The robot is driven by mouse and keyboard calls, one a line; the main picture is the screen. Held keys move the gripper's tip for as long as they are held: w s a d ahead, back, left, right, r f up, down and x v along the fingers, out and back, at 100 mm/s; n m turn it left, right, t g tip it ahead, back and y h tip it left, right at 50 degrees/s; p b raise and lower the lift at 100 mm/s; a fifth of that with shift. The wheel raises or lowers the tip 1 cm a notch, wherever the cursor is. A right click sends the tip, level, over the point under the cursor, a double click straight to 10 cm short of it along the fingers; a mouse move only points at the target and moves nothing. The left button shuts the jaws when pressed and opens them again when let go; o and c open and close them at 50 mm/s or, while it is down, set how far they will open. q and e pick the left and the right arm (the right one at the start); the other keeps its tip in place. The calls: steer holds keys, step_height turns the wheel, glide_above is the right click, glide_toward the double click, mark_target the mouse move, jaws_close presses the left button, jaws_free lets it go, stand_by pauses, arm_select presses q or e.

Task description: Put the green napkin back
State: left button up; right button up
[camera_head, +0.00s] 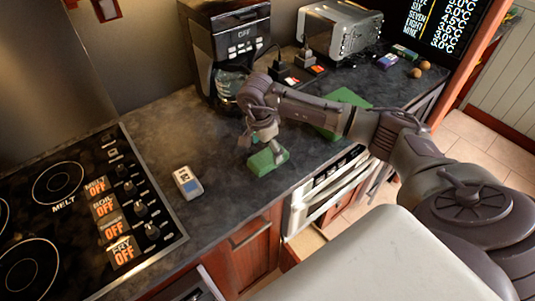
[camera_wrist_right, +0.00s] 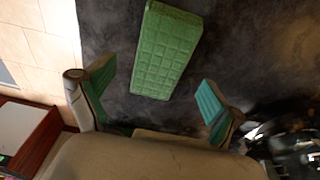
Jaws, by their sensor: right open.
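A green quilted rectangular piece (camera_wrist_right: 167,55), which looks like the folded napkin, lies on the dark counter in the right wrist view. It is ahead of my right gripper (camera_wrist_right: 150,100), whose two teal-padded fingers are spread apart with nothing between them. In the head view my right gripper (camera_head: 265,145) is low over the counter in front of the coffee maker, at a small green patch (camera_head: 262,163) that it partly hides. Another, larger green flat thing (camera_head: 346,97) lies behind my right forearm, partly covered; I cannot tell what it is. My left gripper is out of view.
The coffee maker (camera_head: 232,45) and the toaster (camera_head: 343,32) stand at the back. The stove (camera_head: 75,200) is at the left, with a small white-and-blue box (camera_head: 187,182) beside it. Below the counter is an oven-like appliance front (camera_head: 322,195). The counter left of my gripper is mostly clear.

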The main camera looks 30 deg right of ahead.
mark_target(263, 159)
step_height(263, 159, up, 9)
steer(key=a+b, duration=0.1)
steer(key=b, duration=0.1)
steer(key=shift+a, duration=0.2)
